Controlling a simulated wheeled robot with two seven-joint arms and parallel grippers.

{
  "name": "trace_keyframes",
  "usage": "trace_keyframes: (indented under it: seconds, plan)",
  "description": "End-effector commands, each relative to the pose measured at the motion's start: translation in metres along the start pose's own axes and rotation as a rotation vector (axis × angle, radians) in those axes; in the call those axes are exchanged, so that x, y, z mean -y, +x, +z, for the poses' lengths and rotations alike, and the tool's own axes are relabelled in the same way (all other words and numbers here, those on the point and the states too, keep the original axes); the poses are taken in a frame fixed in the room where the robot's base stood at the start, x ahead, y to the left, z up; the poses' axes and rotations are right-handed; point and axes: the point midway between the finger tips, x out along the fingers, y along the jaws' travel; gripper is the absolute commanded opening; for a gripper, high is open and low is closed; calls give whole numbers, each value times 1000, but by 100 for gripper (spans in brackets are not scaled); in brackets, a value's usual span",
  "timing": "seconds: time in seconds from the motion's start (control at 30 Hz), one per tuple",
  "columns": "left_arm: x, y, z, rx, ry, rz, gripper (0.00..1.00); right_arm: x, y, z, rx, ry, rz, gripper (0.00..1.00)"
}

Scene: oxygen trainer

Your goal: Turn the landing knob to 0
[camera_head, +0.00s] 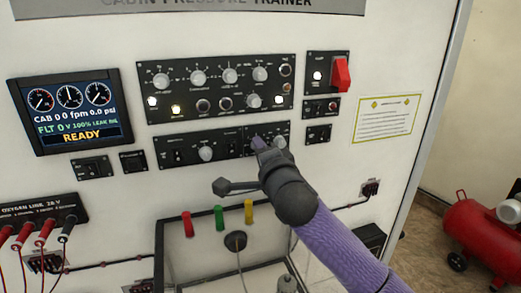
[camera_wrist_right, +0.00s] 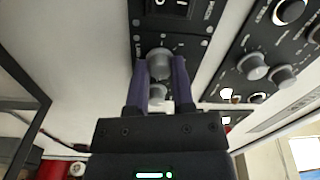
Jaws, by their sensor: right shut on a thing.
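My right gripper (camera_head: 256,143) reaches up to the right part of the lower black panel (camera_head: 228,144) on the white wall. In the right wrist view its two purple fingers (camera_wrist_right: 160,75) stand on either side of a grey knob (camera_wrist_right: 160,62) and are shut on it. My left gripper is not in view.
A larger panel with several knobs (camera_head: 229,76) is just above. A red guarded switch (camera_head: 340,74) is at upper right, and a display reading READY (camera_head: 70,112) at left. Red, green and yellow fittings (camera_head: 219,218) are below the gripper. A red tank (camera_head: 478,232) stands right.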

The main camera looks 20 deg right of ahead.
Motion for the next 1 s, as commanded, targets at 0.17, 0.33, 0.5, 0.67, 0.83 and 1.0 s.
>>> trace_keyframes:
  seconds: [0.17,0.33,0.5,0.67,0.83,1.0]
  plan:
    - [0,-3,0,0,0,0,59,-1,0,0,4,-87,3,0]
    - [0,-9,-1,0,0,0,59,0,0,0,8,-229,3,0]
    - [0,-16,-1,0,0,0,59,0,0,0,15,-390,3,0]
    - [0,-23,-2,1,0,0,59,0,0,0,20,-544,2,0]
    - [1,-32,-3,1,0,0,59,0,0,-1,26,-706,1,0]
    - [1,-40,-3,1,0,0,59,0,0,-1,31,-869,0,0]
